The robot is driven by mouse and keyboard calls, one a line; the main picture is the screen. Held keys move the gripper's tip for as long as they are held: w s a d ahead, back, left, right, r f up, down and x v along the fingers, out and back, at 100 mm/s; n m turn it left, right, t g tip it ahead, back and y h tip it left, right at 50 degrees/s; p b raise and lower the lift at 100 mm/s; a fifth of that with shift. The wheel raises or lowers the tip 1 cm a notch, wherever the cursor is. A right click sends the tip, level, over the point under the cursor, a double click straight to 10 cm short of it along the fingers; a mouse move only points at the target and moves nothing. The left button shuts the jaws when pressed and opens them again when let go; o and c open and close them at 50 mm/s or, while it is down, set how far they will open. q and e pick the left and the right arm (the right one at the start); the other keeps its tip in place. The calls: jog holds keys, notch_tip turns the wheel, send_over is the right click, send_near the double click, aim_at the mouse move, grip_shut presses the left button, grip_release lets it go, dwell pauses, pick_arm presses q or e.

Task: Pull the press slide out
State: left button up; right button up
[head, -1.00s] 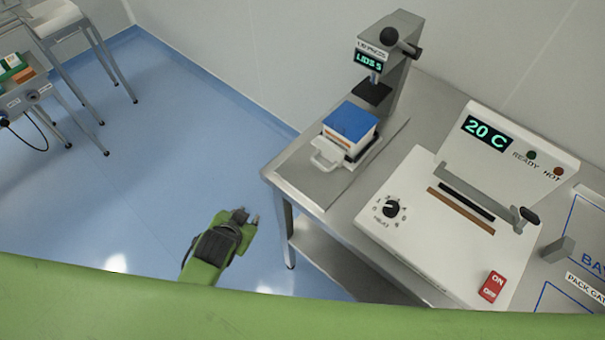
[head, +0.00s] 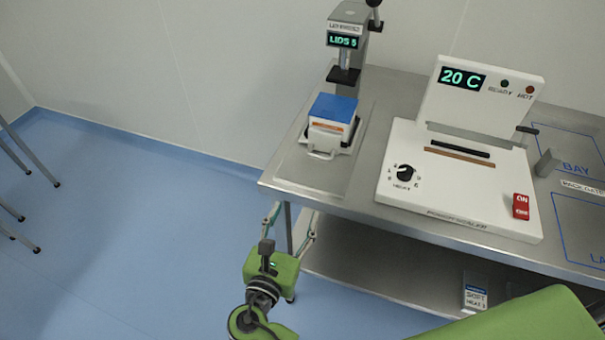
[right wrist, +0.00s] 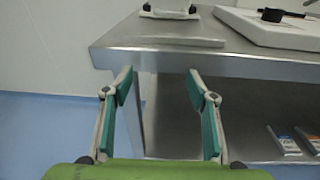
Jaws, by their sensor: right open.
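The press (head: 347,45) stands at the back left of the steel table, its display reading LIDS 5. Below its head, the press slide carries a white box with a blue lid (head: 334,108). The slide's pale loop handle (head: 322,154) faces the table's front edge. In the right wrist view, the slide's front (right wrist: 170,12) shows at the top, partly cut off. My right gripper (head: 291,222) is open and empty, in front of the table's front left corner and apart from the slide. It also shows open in the right wrist view (right wrist: 159,76). My left gripper is not in view.
The table's front edge (head: 400,225) lies between my right gripper and the slide. A white sealer (head: 455,200) reading 20 C stands right of the press. Small packs (head: 475,292) lie on the lower shelf.

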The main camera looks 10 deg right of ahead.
aim_at(319, 159)
notch_tip(319, 159, up, 6)
jog(key=d+f+h, duration=0.1)
jog(key=shift+t, duration=0.4)
jog(key=x, duration=0.4)
jog(key=p+x, duration=0.1)
jog(key=x, duration=0.3)
jog(key=p+x, duration=0.1)
jog(key=x, duration=0.4)
jog(key=shift+s+d+r, duration=0.1)
jog(key=shift+d+r, duration=0.2)
jog(key=shift+r, duration=0.05)
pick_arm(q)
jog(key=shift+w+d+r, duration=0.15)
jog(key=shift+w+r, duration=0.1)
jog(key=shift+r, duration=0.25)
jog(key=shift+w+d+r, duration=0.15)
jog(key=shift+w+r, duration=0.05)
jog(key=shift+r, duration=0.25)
